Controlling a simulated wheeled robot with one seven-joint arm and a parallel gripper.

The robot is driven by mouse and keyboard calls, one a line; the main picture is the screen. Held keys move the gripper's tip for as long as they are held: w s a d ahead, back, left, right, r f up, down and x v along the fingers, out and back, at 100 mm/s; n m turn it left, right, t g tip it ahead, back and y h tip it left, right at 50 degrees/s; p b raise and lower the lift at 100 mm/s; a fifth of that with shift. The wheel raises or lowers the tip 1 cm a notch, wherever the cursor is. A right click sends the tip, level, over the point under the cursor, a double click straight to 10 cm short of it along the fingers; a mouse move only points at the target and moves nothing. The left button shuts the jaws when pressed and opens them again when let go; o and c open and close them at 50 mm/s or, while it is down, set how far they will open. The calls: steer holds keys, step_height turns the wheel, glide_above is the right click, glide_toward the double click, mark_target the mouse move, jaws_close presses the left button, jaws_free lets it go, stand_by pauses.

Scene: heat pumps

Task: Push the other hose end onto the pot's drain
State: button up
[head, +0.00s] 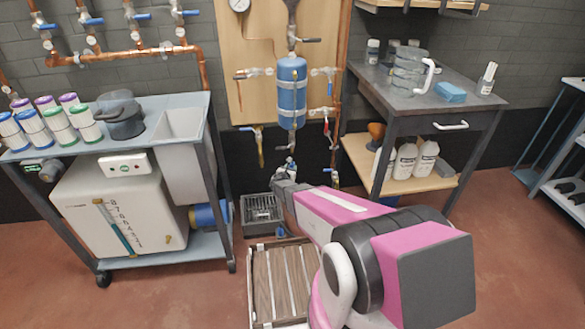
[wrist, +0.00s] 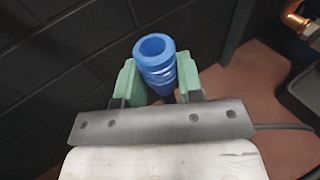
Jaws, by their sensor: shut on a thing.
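In the wrist view my gripper (wrist: 157,80) is shut on a blue ribbed hose end (wrist: 155,52), which sits between the green jaws with its round open mouth facing up towards the camera. In the head view my gripper (head: 284,178) is low in front of the wall, below the pot, and mostly hidden by my own arm. The pot (head: 291,92) is a blue upright cylinder with pale bands on the wooden board. Its lower end is above my gripper, with a gap between them. I cannot make out the drain's details or the rest of the hose.
Valves with blue and red handles flank the pot. A grey crate (head: 262,213) stands on the floor just left of my gripper. A cart (head: 158,255) is at left and a workbench (head: 440,95) at right. The wrist view shows a copper-coloured fitting (wrist: 300,20) at upper right.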

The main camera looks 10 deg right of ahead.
steer(key=shift+r, duration=2.65)
steer(key=shift+r, duration=2.5)
stand_by(1.0)
steer(key=shift+r, duration=0.1)
jaws_close()
steer(key=o, duration=1.1)
jaws_free()
steer(key=shift+s, duration=0.1)
